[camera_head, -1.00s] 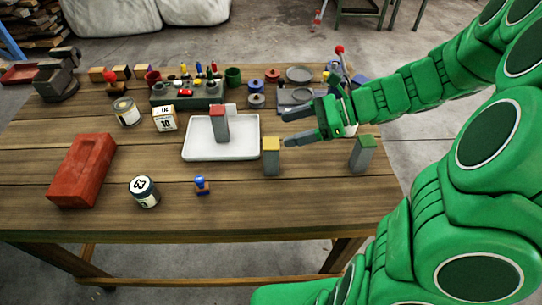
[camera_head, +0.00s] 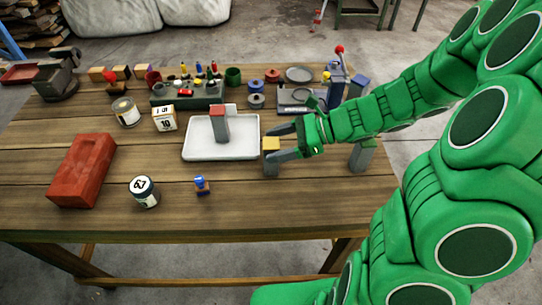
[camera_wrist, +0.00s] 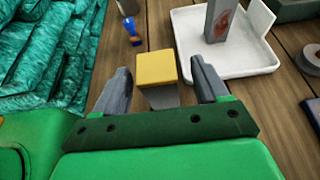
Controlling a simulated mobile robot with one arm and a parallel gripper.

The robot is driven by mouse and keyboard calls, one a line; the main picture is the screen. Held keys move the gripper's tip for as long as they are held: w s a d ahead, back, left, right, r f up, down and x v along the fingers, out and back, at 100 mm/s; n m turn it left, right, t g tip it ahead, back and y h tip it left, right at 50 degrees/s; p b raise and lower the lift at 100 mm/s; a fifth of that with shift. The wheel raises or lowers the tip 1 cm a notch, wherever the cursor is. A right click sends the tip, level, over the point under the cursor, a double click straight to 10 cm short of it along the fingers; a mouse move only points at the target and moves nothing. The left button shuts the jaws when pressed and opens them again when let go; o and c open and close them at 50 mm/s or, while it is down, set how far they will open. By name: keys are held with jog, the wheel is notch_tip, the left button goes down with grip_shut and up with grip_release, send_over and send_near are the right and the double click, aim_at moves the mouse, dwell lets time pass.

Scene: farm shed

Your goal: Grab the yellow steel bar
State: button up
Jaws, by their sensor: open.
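The yellow steel bar (camera_head: 271,144) stands upright on the wooden table, a grey block with a yellow top, just right of the white tray. It also shows in the wrist view (camera_wrist: 157,71). My gripper (camera_head: 277,144) is open, with one finger on each side of the bar near its top. In the wrist view (camera_wrist: 163,85) a gap shows between the bar and each finger. The near finger hides part of the bar in the head view.
A white tray (camera_head: 190,152) holds a red-topped grey bar (camera_head: 220,125). A green-topped bar (camera_head: 362,155) stands to the right, partly behind my arm.

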aim_at(264, 148)
jog(key=shift+x, duration=1.8)
jog(key=shift+s, duration=0.1)
jog(key=shift+c, duration=0.3)
jog(key=c, duration=1.2)
